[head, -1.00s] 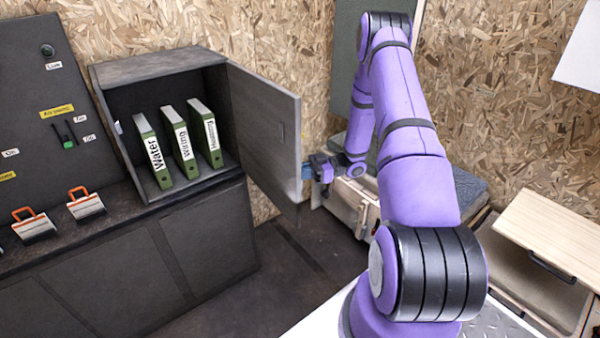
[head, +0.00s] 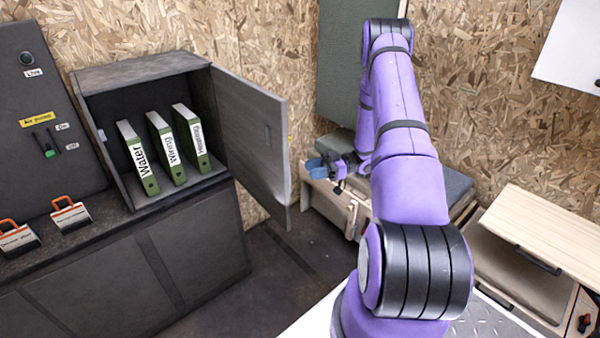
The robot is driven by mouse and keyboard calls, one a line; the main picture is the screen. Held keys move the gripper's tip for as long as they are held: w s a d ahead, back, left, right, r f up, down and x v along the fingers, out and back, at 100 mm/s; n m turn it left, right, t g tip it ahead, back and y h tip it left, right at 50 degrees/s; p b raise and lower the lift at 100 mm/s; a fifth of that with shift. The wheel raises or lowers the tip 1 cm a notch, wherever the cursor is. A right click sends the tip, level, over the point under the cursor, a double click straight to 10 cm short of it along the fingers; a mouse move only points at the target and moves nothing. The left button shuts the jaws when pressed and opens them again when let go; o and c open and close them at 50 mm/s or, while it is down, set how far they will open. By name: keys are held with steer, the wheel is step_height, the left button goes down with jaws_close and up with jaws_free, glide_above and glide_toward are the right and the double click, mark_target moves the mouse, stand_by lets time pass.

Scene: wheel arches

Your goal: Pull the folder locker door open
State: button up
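The folder locker (head: 140,70) is a grey box on the dark counter at the left. Its door (head: 252,135) is hinged on the right side and stands wide open, swung out toward the right front. Three green folders (head: 140,165) stand inside, labelled Water, Wiring and a third word that is hard to read. My gripper (head: 325,174) is to the right of the door's free edge, with a visible gap between them. It is small and partly blurred into my arm, so its fingers do not show clearly. The door's outer face is hidden.
A dark counter (head: 150,265) runs below the locker, with orange-handled items (head: 70,214) on it. Behind my gripper is a low wooden unit (head: 330,205). An open wooden drawer unit (head: 540,235) stands at the right. Floor shows between counter and robot.

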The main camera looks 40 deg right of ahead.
steer(key=shift+v, duration=1.15)
